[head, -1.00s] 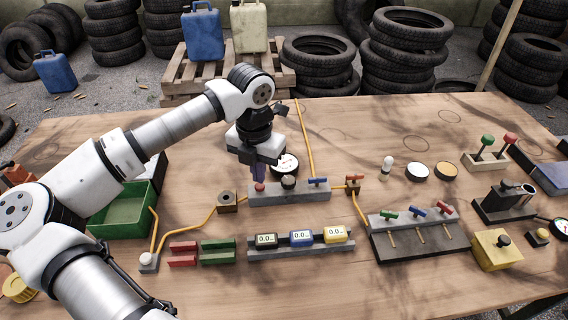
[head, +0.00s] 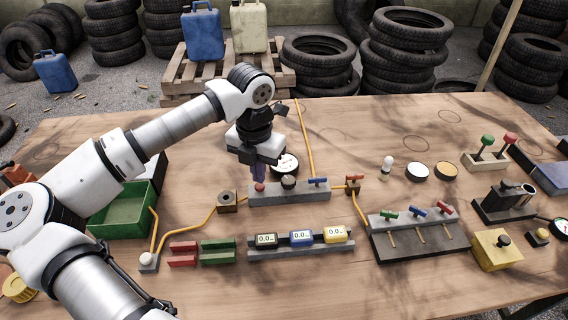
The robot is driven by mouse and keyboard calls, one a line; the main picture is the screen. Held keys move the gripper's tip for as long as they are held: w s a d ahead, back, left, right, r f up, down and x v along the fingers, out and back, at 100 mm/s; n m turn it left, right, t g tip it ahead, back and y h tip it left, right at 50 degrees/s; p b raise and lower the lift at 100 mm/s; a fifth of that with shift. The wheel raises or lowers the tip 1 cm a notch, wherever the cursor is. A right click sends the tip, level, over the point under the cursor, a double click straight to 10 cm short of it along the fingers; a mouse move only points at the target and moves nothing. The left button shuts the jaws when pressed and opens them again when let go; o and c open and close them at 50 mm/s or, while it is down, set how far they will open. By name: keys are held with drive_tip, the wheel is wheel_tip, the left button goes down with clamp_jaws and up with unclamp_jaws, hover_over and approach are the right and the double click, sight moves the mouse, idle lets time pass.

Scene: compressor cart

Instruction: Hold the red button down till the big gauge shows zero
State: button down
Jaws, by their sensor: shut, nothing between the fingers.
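The red button (head: 259,187) is a small red knob on the left end of a grey block (head: 310,193). My gripper (head: 258,179) is shut and points down right over the red button. Its tips appear to touch the button's top, but I cannot tell how far the button is pressed. A big round gauge (head: 289,162) with a white face and dark rim stands behind the block. My gripper's housing hides part of its left side, and its needle is too small to read.
A dark knob (head: 288,181) and a blue lever (head: 318,180) share the block. Three small displays (head: 301,238) reading 0.0 stand in front. A green bin (head: 125,212) is at left, a lever panel (head: 415,235) at right. Yellow hoses cross the table.

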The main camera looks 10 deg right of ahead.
drive_tip(key=shift+f+b, duration=1.1)
drive_tip(key=shift+b, duration=0.35)
drive_tip(key=shift+r, duration=0.15)
idle(2.1)
drive_tip(key=shift+r+p, duration=1.65)
drive_tip(key=shift+r, duration=1.75)
